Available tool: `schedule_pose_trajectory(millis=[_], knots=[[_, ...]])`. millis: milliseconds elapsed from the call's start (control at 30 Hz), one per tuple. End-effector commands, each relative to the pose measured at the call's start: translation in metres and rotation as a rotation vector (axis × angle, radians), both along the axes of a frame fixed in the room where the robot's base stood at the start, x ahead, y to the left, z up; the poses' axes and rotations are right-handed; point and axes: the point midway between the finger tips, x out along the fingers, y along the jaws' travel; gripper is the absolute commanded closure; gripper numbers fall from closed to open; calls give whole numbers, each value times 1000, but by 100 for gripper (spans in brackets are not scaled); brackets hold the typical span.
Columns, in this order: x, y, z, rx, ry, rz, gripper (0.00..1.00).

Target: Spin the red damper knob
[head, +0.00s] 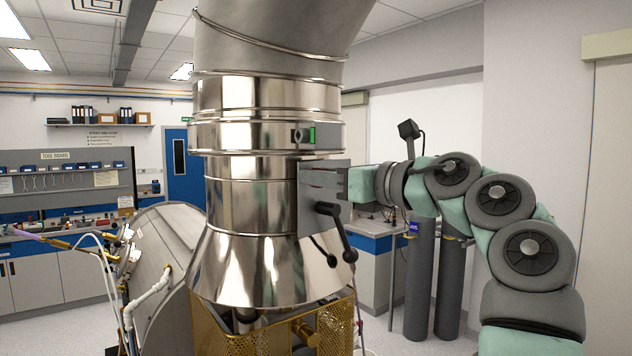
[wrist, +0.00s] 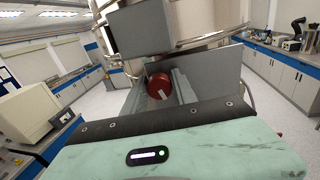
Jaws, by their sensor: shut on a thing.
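The red damper knob (wrist: 159,86) shows in the wrist view, round and dark red with a pale mark on its face. It sits between the two grey fingers of my gripper (wrist: 160,92), which is shut on it. In the head view my gripper (head: 325,181) reaches from the right to the grey plate (head: 309,212) on the side of the shiny metal duct (head: 249,182). The knob is hidden there behind the fingers and plate.
A black lever handle (head: 338,230) sticks out just below my gripper. A small grey box with a green strip (head: 304,135) is on the duct above it. A gold perforated guard (head: 225,325) surrounds the bottom. Workbenches stand farther back.

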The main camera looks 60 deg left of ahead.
Motion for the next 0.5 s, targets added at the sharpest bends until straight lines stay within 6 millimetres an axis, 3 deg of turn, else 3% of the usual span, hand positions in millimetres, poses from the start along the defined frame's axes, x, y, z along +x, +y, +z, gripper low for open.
schedule_pose_trajectory(millis=[33, 500], knots=[[19, -1, -2, 3, 12, -43, 100], [23, -2, -1, 9, 2, -49, 100]])
